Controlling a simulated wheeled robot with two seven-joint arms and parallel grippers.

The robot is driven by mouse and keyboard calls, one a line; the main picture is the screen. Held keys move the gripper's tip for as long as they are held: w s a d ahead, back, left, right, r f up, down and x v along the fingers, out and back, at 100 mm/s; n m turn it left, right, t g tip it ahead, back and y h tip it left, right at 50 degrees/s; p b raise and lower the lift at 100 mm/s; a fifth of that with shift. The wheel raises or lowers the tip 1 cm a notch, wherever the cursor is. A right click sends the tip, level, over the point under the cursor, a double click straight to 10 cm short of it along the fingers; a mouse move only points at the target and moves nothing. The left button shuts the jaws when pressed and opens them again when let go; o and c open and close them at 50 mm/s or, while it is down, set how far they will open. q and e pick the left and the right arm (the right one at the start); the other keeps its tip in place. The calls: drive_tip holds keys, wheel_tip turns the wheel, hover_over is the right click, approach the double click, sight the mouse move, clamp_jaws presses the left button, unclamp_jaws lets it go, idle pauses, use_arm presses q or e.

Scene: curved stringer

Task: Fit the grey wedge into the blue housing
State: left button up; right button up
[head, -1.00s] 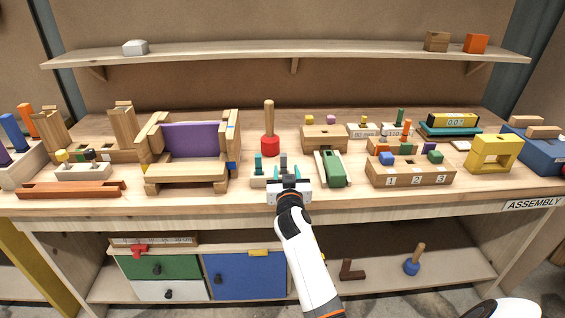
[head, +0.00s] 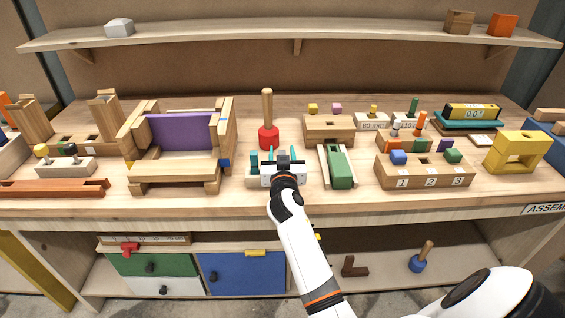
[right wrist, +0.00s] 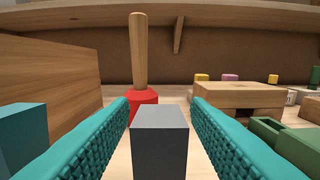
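A grey block (right wrist: 160,142), which looks like the grey wedge, stands upright between the two teal fingers of my right gripper (right wrist: 160,112) in the right wrist view. The fingers are open around it, with a narrow gap at each side. Its lower part is out of view. A blue box (head: 547,138), possibly the housing, is cut off at the right edge of the head view. My left gripper is not in view.
A red-based wooden mallet (head: 268,136) stands just behind the rack. A green block (head: 340,168) in a pale channel lies to its right, and a numbered wooden box (head: 424,178) beyond that. A wooden fixture with a purple panel (head: 180,132) stands at left.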

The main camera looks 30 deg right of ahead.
drive_tip(key=shift+s+a+r, duration=0.1)
drive_tip(key=shift+a, duration=0.1)
drive_tip(key=c, duration=0.6)
drive_tip(key=shift+d, duration=0.1)
clamp_jaws()
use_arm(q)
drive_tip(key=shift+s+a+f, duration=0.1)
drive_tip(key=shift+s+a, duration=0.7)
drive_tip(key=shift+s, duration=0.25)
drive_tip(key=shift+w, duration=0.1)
